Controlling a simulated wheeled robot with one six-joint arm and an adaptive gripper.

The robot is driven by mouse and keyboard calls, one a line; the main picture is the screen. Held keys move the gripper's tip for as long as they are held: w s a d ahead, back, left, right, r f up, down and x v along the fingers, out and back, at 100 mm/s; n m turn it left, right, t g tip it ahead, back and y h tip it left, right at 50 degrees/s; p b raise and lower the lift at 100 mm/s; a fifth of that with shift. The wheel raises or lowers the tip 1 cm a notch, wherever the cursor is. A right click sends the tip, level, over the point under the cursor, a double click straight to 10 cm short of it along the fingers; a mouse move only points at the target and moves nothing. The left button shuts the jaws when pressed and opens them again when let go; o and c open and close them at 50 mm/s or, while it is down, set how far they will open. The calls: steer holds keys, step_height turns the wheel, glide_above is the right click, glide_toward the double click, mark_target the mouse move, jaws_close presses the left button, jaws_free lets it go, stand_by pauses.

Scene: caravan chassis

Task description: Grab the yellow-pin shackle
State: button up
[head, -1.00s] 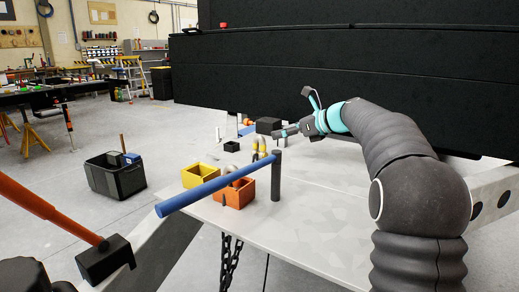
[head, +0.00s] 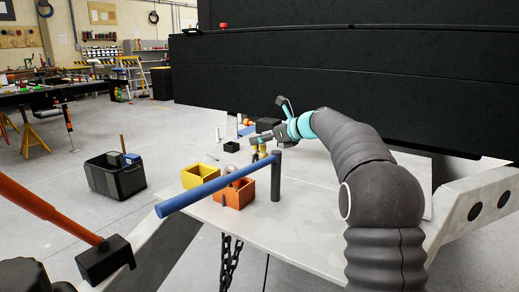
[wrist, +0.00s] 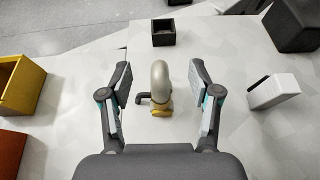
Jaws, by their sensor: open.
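The yellow-pin shackle (wrist: 160,82) is a grey bow with a yellow pin end. In the wrist view it stands on the pale plate between my open fingers, with clear gaps on both sides. My gripper (wrist: 160,76) is open and empty. In the head view my gripper (head: 262,138) is above the yellow parts of the shackle (head: 258,153), whose upper part is largely hidden.
A yellow bin (head: 194,175) and an orange bin (head: 247,192) stand left. A blue bar (head: 200,191) and its post cross in front. A small black box (wrist: 164,32), a dark block (wrist: 292,24) and a white block (wrist: 273,91) stand around.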

jaws_close()
steer(key=shift+r, duration=0.1)
